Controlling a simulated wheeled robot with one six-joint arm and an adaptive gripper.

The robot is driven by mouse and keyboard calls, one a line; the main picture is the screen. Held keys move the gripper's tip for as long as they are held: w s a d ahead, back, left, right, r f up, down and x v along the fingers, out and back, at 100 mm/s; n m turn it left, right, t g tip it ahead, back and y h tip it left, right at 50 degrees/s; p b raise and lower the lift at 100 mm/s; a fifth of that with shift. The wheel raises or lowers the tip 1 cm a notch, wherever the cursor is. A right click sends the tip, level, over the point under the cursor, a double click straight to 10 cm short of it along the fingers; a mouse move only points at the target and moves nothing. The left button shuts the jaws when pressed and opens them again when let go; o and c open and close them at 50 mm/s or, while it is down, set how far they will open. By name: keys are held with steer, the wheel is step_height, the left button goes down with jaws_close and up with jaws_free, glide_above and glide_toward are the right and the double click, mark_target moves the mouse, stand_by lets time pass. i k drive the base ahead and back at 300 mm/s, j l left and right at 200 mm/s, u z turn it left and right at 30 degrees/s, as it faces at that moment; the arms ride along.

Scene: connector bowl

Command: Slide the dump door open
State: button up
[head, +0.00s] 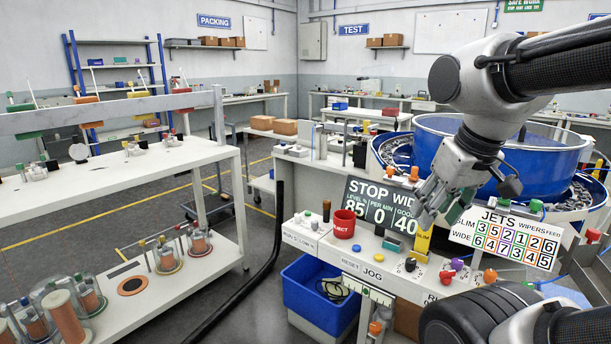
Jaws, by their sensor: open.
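My gripper (430,207) hangs over the right side of the white machine bench, pointing down and to the left. It is open, and I see nothing between its fingers. It overlaps the right edge of a dark display board (380,212) reading STOP, 85, 0 and 40. I cannot make out which part is the dump door; no panel is clearly labelled as one. The large blue bowl (500,165) sits behind my gripper, partly hidden by my arm.
A red cup (344,223) and several coloured knobs stand on the bench front. A white JETS number board (507,238) is at the right. A blue bin (318,295) sits below the bench. A white workbench (110,180) runs along the left, with open floor between.

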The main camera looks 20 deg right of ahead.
mark_target(586, 253)
steer(key=z, duration=1.85)
steer(key=i+l, duration=0.1)
